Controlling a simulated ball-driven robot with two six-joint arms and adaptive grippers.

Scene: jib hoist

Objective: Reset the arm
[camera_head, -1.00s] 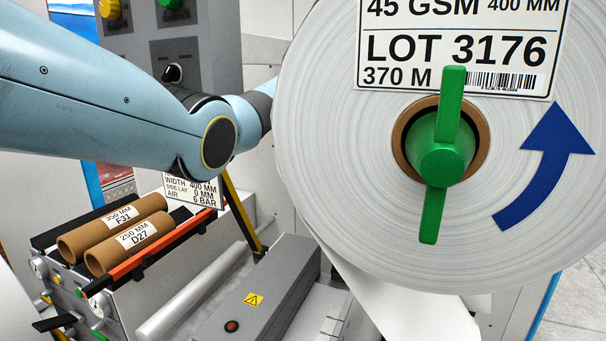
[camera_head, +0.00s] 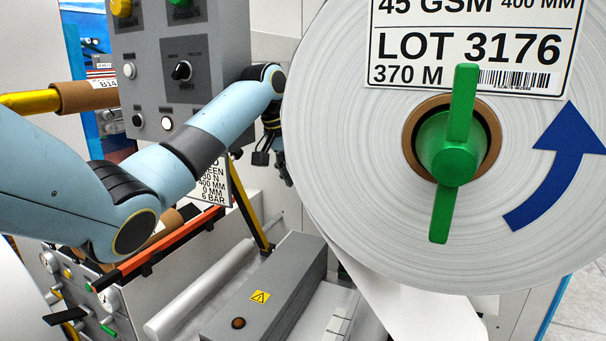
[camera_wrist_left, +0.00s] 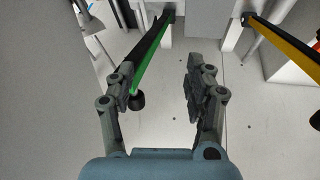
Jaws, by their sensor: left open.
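My left gripper (camera_head: 275,155) hangs beside the left edge of the big paper roll (camera_head: 335,190) in the head view, partly hidden by its wrist. In the left wrist view my left gripper (camera_wrist_left: 162,85) is open. A green and black bar (camera_wrist_left: 150,60) with a dark knob at its lower end runs close to the left finger; whether they touch I cannot tell. A yellow and black bar (camera_wrist_left: 283,48) slants at the upper right there. A yellow and black bar (camera_head: 249,212) also stands slanted below the gripper in the head view. My right gripper is not in view.
The roll has a green handled chuck (camera_head: 452,150) at its core. A grey control panel (camera_head: 185,75) stands behind my left arm. A grey box with a warning label (camera_head: 270,290) and a pale roller (camera_head: 200,290) lie below. A brown core on a yellow bar (camera_head: 85,97) is at left.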

